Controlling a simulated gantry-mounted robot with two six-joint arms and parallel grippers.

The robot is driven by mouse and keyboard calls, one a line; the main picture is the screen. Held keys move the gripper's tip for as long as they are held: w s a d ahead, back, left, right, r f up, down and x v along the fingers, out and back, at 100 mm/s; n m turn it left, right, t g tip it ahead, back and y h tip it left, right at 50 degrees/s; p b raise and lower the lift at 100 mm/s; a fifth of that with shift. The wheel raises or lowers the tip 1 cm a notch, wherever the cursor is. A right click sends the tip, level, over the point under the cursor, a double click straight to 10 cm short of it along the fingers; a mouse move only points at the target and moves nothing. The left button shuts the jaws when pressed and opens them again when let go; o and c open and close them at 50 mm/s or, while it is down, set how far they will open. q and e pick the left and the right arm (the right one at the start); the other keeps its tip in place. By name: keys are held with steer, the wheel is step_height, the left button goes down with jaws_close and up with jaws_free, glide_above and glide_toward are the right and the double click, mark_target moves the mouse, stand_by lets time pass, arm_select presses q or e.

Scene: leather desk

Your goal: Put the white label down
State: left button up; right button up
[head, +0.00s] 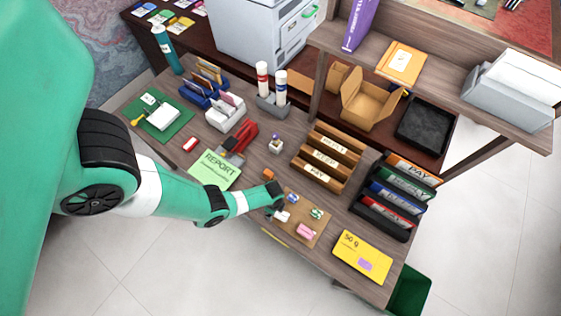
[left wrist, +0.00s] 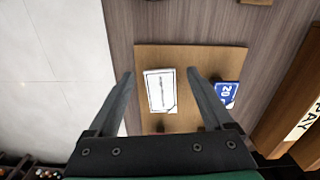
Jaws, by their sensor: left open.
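The white label (left wrist: 161,91), a small white piece with dark print and a dark edge, appears on the tan board (left wrist: 205,57) in the left wrist view. In the head view the white label (head: 281,216) is at the left part of the board (head: 322,228), partly hidden by my gripper. My left gripper (left wrist: 160,74) is open, with one finger on each side of the label and gaps visible between. In the head view the left gripper (head: 279,210) is low over the board's left side. My right gripper is not in view.
A blue label marked 20 (left wrist: 227,94) is just right of the right finger. Green (head: 316,213) and pink (head: 306,231) pieces share the board. A wooden sorter (head: 328,160) stands behind, a yellow card (head: 362,257) lies right, and the desk's front edge is close.

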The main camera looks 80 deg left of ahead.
arm_select(q)
steer(key=shift+f, duration=0.2)
jaws_close()
stand_by(0.5)
